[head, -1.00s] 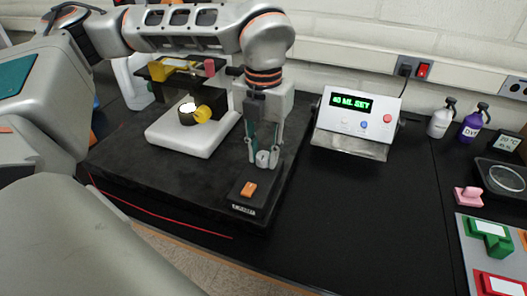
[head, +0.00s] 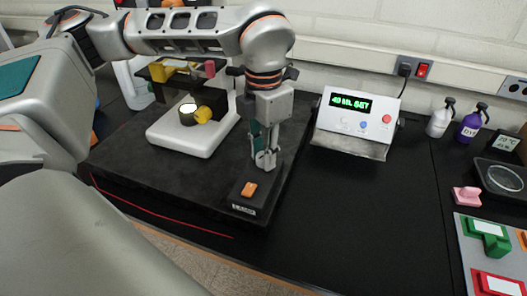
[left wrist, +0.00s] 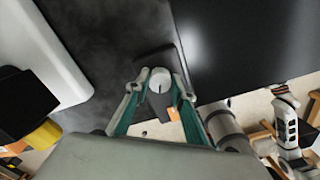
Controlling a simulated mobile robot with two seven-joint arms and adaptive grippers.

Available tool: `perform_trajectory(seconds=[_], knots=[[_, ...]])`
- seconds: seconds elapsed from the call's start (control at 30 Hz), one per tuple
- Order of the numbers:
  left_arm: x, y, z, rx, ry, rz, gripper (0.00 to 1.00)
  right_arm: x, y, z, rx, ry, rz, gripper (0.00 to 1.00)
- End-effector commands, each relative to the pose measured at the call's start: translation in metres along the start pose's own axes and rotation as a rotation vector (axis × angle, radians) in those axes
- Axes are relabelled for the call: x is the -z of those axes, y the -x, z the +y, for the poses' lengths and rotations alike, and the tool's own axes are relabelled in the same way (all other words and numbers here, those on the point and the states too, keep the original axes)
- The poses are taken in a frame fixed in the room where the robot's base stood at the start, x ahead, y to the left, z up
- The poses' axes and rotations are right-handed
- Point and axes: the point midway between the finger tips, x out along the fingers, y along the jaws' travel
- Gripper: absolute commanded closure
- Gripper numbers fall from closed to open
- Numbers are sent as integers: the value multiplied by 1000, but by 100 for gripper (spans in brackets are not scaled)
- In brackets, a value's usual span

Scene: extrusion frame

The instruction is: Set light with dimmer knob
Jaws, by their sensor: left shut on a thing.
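The dimmer knob (left wrist: 160,78) is a small light grey cylinder with a dark index mark, on a dark block. My left gripper (head: 265,160) points down over that block and is shut on the knob; the left wrist view shows a fingertip on each side of it. In the head view the fingers mostly hide the knob. An orange rocker switch (head: 249,189) sits on the block in front of the gripper. My right gripper is not in view.
The microscope and block stand on a black mat (head: 130,160). A white control box (head: 352,122) with a green display stands right of the gripper. White (head: 440,119) and purple (head: 472,124) bottles and a pink piece (head: 467,196) are farther right. The bench centre is clear.

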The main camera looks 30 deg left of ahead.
Motion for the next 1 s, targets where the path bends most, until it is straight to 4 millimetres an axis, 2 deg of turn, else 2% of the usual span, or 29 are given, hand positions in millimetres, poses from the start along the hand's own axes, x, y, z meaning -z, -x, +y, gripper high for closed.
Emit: perform_trajectory(seconds=[0.27, 0.3, 0.33, 0.37, 0.77, 0.87, 1.0], knots=[[-2, 2, 1, -1, 1, -7, 98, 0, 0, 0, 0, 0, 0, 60], [-2, 2, 1, -1, 2, -7, 72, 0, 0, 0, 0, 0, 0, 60], [-2, 2, 1, -1, 2, -7, 64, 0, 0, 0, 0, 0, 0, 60], [-2, 2, 1, -1, 2, -6, 60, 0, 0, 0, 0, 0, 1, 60], [-1, 4, 0, -1, 2, -3, 60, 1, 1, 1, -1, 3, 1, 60], [-2, 15, 0, -1, 2, -6, 60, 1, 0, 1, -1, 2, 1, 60], [-2, 41, 1, -1, 3, -7, 60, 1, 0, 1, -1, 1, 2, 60]])
